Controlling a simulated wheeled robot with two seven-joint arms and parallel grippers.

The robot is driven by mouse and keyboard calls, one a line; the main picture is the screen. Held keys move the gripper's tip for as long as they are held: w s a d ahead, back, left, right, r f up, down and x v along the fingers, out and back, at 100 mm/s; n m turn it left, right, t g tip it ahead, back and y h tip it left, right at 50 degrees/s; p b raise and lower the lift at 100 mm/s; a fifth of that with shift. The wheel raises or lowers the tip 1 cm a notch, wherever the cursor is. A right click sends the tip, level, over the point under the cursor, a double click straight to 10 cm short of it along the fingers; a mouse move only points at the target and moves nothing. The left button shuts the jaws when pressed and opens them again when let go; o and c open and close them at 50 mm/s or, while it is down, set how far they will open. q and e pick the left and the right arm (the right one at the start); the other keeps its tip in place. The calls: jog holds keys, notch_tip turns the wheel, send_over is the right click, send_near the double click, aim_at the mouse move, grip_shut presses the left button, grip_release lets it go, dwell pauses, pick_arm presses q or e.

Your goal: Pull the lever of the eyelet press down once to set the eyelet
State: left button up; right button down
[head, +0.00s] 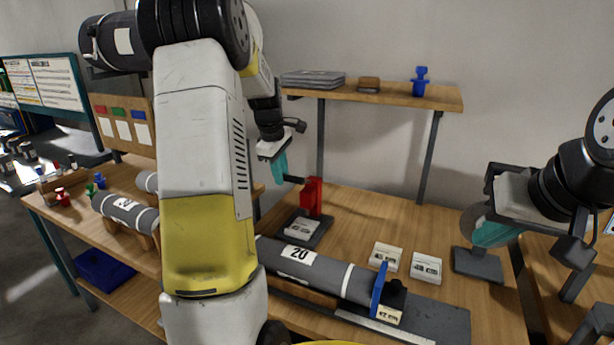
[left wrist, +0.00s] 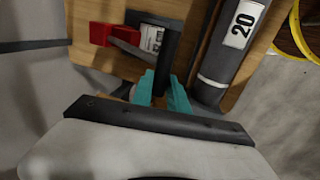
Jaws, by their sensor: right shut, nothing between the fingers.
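The red eyelet press (head: 312,196) stands on a dark base plate on the table, left of centre in the head view. Its dark lever (head: 293,180) sticks out to the left, roughly level. In the left wrist view the red press (left wrist: 101,34) is at the upper left, and the black lever handle (left wrist: 167,50) runs down between my teal fingertips. My left gripper (head: 280,168) is at the lever's outer end, with the fingers (left wrist: 163,92) close against the handle on both sides. The eyelet cannot be made out. My right gripper (head: 492,234) is shut and empty at the right.
Two small labelled boxes (head: 387,257) (head: 426,268) sit right of the press. A dark-based stand (head: 478,265) is by my right gripper. A shelf (head: 400,94) stands behind.

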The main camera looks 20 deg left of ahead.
pick_arm(q)
jog(key=shift+c, duration=0.8)
jog(key=shift+s+f, duration=0.4)
jog(key=shift+f, duration=0.45)
jog(key=shift+s+a+f, duration=0.1)
jog(key=shift+s+f, duration=0.25)
jog(key=shift+f, duration=0.4)
